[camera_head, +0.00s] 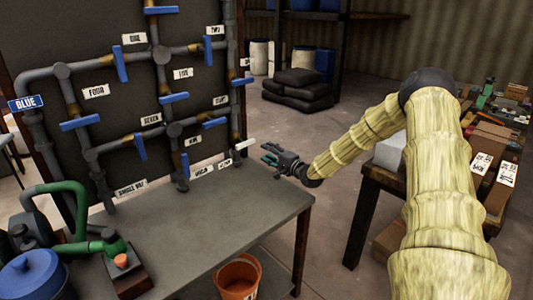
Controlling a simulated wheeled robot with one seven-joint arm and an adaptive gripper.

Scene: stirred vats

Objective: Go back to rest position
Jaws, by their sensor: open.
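My gripper (283,162) is open and empty. It hangs just beyond the right end of the grey table (238,205), near the lower right of the pipe panel (113,75). My arm, in a pale yellow ribbed sleeve, reaches from the lower right up to a dark elbow and then down left to the gripper. No object shows between the fingers.
Blue valve handles (141,147) and white labels sit on the pipes. An orange bucket (238,276) is on the floor below. A cluttered bench (379,178) stands at right; dark sacks (297,90) lie behind.

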